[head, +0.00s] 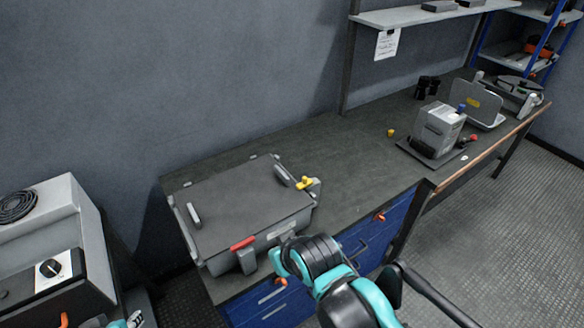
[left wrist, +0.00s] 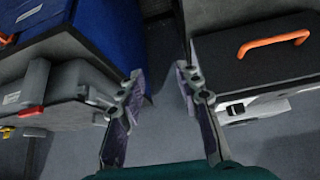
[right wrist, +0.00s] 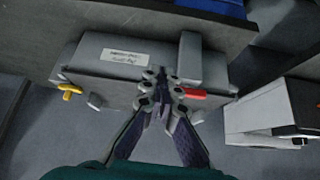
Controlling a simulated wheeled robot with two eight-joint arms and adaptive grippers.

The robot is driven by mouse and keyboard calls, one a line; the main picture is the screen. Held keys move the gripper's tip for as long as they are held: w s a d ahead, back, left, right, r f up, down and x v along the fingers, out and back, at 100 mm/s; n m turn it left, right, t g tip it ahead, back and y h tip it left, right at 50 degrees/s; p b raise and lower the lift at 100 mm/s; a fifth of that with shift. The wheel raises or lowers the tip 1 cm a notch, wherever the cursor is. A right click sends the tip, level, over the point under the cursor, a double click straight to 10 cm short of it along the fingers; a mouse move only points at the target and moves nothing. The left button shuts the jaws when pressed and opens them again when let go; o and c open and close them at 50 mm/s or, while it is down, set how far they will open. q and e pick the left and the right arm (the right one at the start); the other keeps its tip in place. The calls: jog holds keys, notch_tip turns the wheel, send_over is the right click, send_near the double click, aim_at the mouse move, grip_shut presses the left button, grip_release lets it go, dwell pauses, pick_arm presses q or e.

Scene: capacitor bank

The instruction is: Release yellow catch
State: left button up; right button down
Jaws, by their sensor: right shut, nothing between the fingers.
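A grey lidded case (head: 235,205) sits on the workbench, its lid down. The yellow catch (head: 308,183) is at the case's right edge in the head view; it shows at the case's left end in the right wrist view (right wrist: 70,90). A red catch (head: 243,243) is on the front edge. My right gripper (right wrist: 163,78) is shut and empty, in front of the case's labelled side, beside the red catch and apart from the yellow one.
A grey cabinet with a black knob (head: 52,268) stands at left; its orange handle (left wrist: 273,42) shows in the left wrist view. Blue drawers (head: 365,240) are under the bench. A grey boxed device (head: 440,128) stands further right.

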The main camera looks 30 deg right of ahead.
pick_arm(q)
jog(key=shift+s+a, duration=0.1)
jog(key=shift+o, duration=1)
jog(key=o, duration=0.6)
jog(key=shift+r, duration=0.2)
jog(key=shift+c, duration=0.2)
jog(key=o, duration=0.3)
notch_tip(320, 180, up, 4)
jog(key=p, duration=0.4)
jog(key=shift+r+p, duration=0.25)
jog(key=shift+p, duration=0.15)
pick_arm(e)
jog(key=w+d+r+n+g+h+p, duration=0.1)
jog(key=w+d+r+n+g+p, duration=0.25)
jog(key=w+r+n, duration=0.6)
pick_arm(q)
notch_tip(320, 180, up, 11)
jog(key=p, duration=0.7)
pick_arm(e)
jog(key=w+d+r+n+g+h, duration=0.1)
jog(key=w+d+n+g, duration=0.2)
jog(key=w+d+n, duration=0.3)
jog(key=shift+w+d+n+h, duration=0.15)
jog(key=shift+w+n+h, duration=0.25)
jog(key=shift+w+n, duration=1.2)
jog(key=shift+s, duration=0.2)
